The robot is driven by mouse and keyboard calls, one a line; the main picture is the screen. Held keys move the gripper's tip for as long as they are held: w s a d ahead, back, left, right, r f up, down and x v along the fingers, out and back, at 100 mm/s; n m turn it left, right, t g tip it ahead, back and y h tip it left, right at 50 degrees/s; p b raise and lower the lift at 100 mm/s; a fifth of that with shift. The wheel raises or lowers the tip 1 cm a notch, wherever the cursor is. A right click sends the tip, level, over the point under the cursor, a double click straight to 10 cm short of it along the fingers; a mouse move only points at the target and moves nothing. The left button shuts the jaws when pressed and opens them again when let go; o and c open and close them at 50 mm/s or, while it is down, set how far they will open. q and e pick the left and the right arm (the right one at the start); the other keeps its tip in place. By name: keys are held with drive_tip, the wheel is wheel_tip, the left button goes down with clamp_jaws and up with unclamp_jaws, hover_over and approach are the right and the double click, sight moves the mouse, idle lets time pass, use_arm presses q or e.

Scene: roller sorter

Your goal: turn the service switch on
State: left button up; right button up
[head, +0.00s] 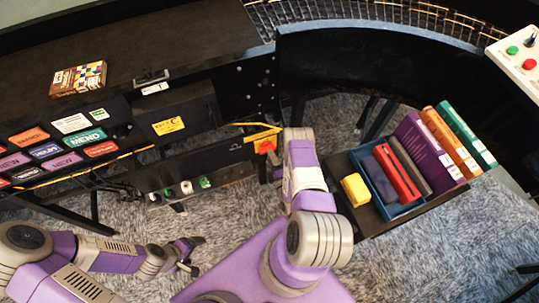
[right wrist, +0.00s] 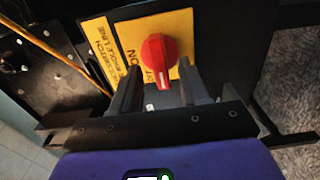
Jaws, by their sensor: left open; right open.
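The service switch (right wrist: 160,60) is a red rotary knob on a yellow plate (right wrist: 112,47) with black lettering. In the right wrist view, a white mark on the knob points down in the picture. My right gripper (right wrist: 160,82) is open, with one dark finger on each side of the knob; I cannot tell whether either touches it. In the head view, the red knob (head: 266,146) shows beside my right arm, which hides part of that area and most of the right gripper. My left gripper (head: 192,254) is open and empty, low above the carpet.
A yellow cable (head: 100,169) runs along the frame. To the right, a tray (head: 372,221) holds a yellow block, a blue bin and several binders. A control panel (head: 520,60) stands at the upper right.

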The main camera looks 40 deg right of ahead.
sight(267, 148)
drive_tip(key=shift+x, duration=1.4)
drive_tip(key=shift+r, duration=0.1)
drive_tip(key=shift+c, duration=0.3)
clamp_jaws()
